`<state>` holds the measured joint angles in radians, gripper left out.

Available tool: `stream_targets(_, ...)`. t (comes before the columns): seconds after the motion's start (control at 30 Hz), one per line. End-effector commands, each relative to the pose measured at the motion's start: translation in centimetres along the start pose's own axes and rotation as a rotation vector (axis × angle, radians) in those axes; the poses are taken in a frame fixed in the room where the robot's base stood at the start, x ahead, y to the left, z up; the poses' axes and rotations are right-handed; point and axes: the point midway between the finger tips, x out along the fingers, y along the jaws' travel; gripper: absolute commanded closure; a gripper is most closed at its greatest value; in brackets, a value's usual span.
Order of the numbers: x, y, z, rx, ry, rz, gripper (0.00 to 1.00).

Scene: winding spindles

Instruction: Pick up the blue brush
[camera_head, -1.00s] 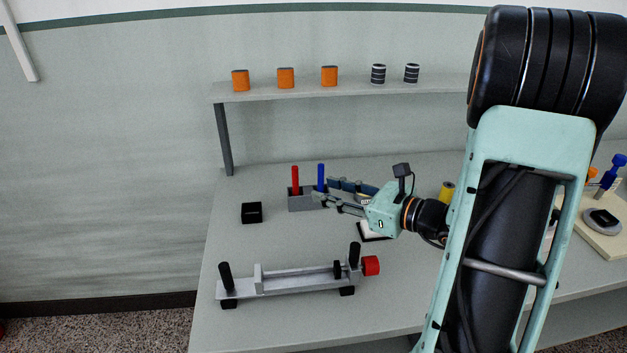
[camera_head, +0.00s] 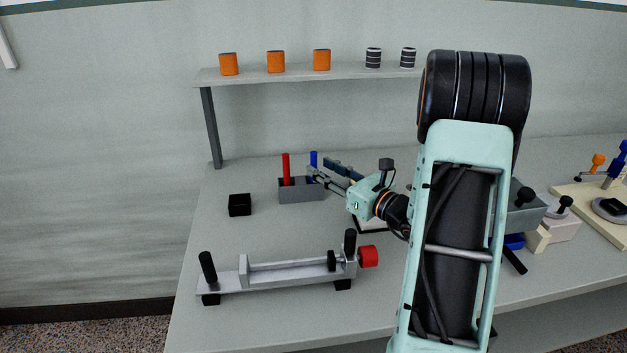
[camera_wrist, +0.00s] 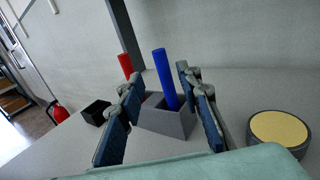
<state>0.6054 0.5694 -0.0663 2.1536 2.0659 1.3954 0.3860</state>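The blue brush (camera_head: 313,159) stands upright in a grey holder (camera_head: 301,196), to the right of a red brush (camera_head: 286,169). My gripper (camera_head: 320,167) is open at the holder's right end, with its fingers pointing left and up towards the blue brush's upper part. In the wrist view, the blue brush (camera_wrist: 166,80) rises between my two spread fingers, nearer the right one, and the holder (camera_wrist: 170,123) shows beyond them. The red brush (camera_wrist: 126,67) is behind the left finger. I cannot tell whether a finger touches the blue brush.
A small black box (camera_head: 240,205) is left of the holder. A metal winding fixture with a red knob (camera_head: 369,257) lies in front. A shelf (camera_head: 330,81) with orange and black spools is above and behind. A round yellow-topped container (camera_wrist: 278,132) is right of the gripper in the wrist view.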

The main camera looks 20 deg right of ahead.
Motion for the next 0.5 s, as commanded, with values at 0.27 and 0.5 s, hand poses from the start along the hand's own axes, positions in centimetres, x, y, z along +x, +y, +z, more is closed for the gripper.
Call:
stream_targets(0.27, 3.9, -0.5, 0.1, -0.003, 0.001, 0.003, 0.68)
stream_targets(0.5, 4.4, -0.5, 0.2, -0.003, 0.001, 0.001, 0.68)
